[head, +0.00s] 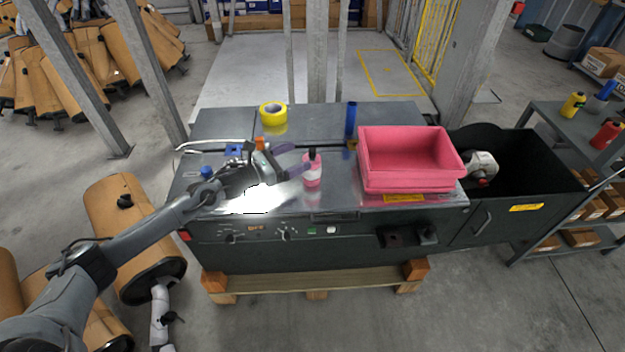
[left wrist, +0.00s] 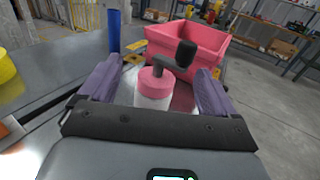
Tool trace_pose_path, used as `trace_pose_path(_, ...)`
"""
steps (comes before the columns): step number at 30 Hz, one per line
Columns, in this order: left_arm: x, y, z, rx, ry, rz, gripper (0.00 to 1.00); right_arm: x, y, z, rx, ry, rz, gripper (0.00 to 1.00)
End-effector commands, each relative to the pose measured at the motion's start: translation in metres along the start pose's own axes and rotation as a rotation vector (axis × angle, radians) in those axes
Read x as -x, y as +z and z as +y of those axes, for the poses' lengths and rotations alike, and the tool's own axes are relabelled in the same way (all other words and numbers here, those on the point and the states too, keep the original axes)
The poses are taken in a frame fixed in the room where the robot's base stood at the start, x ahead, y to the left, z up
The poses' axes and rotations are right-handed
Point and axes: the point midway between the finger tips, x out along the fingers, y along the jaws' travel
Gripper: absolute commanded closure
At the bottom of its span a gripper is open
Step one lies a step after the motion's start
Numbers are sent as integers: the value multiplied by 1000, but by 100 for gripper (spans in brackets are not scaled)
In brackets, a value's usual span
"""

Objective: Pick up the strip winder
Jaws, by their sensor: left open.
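A pink and white bottle-shaped thing (head: 312,174) with a black top stands upright on the metal bench top. In the left wrist view it (left wrist: 154,88) shows a black crank-like arm and knob. It fits the strip winder best, though no label confirms this. My left gripper (head: 303,156) reaches in from the left with its two purple fingers apart. In the left wrist view the thing shows between the fingers (left wrist: 160,75), with a gap on each side. Its lower part is hidden behind the gripper's dark palm bar there.
A pink bin (head: 410,183) stands to the right on the bench (head: 225,125). A blue cylinder (head: 351,119) and a yellow tape roll (head: 272,109) stand behind. A black open bin (head: 545,165) adjoins the bench's right end. Small orange and blue items lie near my left wrist.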

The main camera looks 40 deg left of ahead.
Motion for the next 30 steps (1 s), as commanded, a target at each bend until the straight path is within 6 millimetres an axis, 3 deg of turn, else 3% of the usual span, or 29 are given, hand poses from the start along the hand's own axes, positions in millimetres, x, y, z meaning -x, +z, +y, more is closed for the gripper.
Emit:
trace_pose_path(5, -2, -15, 0, 1, 1, -7, 9, -9, 3, 0, 1, 1, 2, 52)
trace_pose_path(17, -3, -86, 0, 2, 0, -8, 9, -34, 11, 0, 6, 5, 1, 52)
trace_pose_path(21, -20, -81, 0, 0, 1, -10, 9, -38, 13, 0, 6, 5, -1, 52)
trace_pose_path(30, -33, -80, 0, 0, 0, -9, 9, -42, 14, 0, 5, 5, 0, 52)
